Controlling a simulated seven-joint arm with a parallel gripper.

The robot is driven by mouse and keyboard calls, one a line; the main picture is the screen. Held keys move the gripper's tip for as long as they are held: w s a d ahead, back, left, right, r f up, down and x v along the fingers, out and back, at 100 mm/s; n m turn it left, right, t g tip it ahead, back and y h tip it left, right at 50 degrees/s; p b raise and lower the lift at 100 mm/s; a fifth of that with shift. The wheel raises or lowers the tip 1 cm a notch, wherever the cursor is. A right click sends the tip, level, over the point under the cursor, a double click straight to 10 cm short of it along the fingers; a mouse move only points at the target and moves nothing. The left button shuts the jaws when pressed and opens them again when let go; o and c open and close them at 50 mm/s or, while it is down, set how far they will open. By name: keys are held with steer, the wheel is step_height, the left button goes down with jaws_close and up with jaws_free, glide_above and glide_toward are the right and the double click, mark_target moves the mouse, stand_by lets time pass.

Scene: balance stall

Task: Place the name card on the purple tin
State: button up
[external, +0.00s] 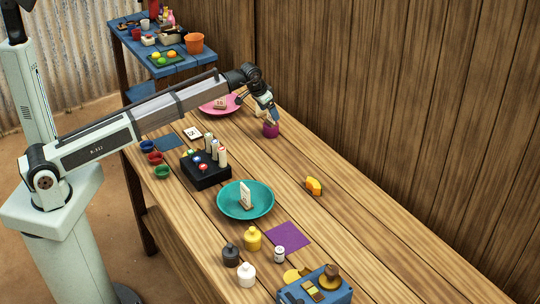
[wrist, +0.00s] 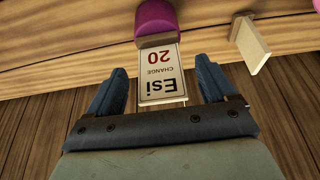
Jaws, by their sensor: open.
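The purple tin (external: 270,129) stands on the table near the wall side. It also shows at the top of the wrist view (wrist: 156,14). A name card (wrist: 160,75) reading "Esi", "CHANGE" and "20" appears upside down in the wrist view. Its wooden foot (wrist: 157,39) meets the tin's end and seems to rest on it, with the card upright on top. My gripper (wrist: 160,88) is open, with one finger on each side of the card and visible gaps to both. In the external view my gripper (external: 270,112) is just above the tin and partly hides the card.
A teal plate (external: 262,211) with a card, a black box (external: 206,175) and bottles are nearer.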

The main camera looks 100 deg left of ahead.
steer(key=v, duration=0.8)
steer(key=shift+r, duration=0.35)
